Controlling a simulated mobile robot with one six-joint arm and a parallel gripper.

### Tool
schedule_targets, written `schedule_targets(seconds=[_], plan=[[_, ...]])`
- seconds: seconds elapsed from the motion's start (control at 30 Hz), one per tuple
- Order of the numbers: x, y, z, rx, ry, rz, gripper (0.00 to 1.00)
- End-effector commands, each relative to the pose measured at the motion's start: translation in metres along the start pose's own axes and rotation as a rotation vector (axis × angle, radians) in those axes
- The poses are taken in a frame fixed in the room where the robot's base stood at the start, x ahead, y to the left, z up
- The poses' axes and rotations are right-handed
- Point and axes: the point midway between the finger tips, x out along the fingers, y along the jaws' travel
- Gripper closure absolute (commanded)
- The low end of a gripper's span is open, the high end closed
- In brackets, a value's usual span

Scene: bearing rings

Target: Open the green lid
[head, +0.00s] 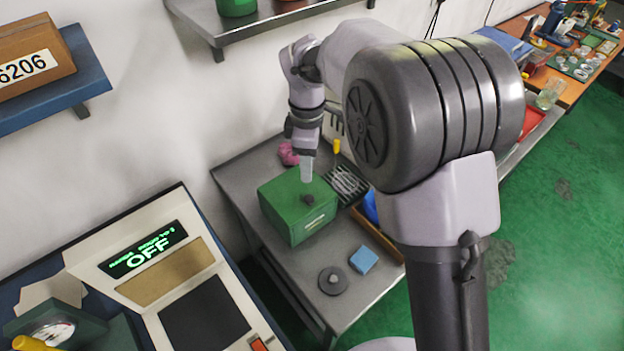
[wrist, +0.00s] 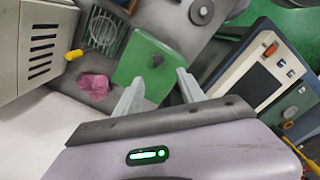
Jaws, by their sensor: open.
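The green box (head: 312,226) stands on the grey metal bench, and its green lid (head: 284,190) lies flat on top. A small dark knob (head: 308,199) is on the lid. My gripper (head: 307,179) points down at the lid, close to the knob; the exact gap is hard to judge. In the wrist view, my gripper (wrist: 156,88) is open with its two pale fingers apart. The knob (wrist: 158,60) shows just beyond the fingertips, roughly between them, on the green lid (wrist: 132,68). Nothing is held.
A pink cloth (head: 288,154) lies behind the box. A wire rack (head: 346,184) is to its right. A dark disc (head: 332,281) and a blue block (head: 363,260) lie in front. A control console (head: 180,280) stands at the left.

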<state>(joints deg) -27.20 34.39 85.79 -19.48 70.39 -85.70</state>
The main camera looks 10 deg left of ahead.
Motion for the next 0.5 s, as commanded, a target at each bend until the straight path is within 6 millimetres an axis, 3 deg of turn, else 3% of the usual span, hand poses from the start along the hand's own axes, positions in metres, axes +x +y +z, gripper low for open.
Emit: schedule_targets(seconds=[0.03,0.2,0.33,0.5], plan=[[0.022,-0.001,0.001,0.000,-0.001,-0.004,0.53],[0.074,-0.001,0.001,0.002,0.000,-0.003,0.53],[0.105,-0.001,0.001,0.003,-0.001,-0.002,0.53],[0.127,0.000,0.001,0.003,0.001,0.000,0.53]])
